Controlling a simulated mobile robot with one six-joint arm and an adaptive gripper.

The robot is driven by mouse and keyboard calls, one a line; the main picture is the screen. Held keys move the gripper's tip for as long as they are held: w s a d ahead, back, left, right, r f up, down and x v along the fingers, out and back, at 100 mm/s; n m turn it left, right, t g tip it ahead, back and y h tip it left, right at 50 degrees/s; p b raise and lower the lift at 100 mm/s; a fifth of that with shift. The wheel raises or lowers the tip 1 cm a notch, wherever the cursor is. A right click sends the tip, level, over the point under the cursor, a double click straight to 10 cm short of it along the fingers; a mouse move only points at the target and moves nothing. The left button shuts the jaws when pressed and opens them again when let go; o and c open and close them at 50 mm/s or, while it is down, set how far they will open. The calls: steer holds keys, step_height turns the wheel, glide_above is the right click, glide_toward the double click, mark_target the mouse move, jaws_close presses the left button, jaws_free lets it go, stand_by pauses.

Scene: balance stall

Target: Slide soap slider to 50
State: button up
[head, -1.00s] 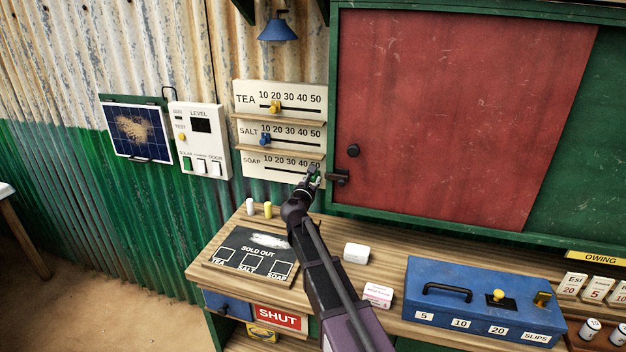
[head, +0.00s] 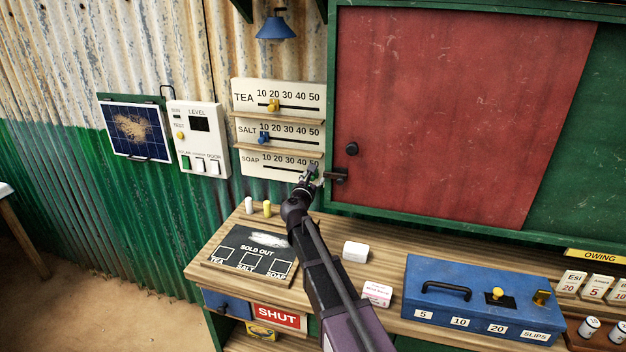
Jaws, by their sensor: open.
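The soap slider board (head: 257,168) is the lowest of three price boards on the corrugated wall, with a scale from 10 to 50. Its knob does not show; my gripper covers the right end of its track, near the 50. My gripper (head: 311,174) is open at that right end, beside the shutter frame. Whether it touches the knob cannot be told. The tea slider knob (head: 274,105) is yellow and stands near 20. The salt slider knob (head: 264,137) is blue and stands near 10.
A red sliding shutter (head: 450,110) with a dark latch (head: 337,175) is just right of my gripper. The wooden counter below holds a sold-out board (head: 236,270), a white block (head: 355,252) and a blue cash box (head: 415,290). A white level panel (head: 215,120) hangs left.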

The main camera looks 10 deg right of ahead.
steer(key=v, duration=1.2)
steer(key=shift+d, duration=0.1)
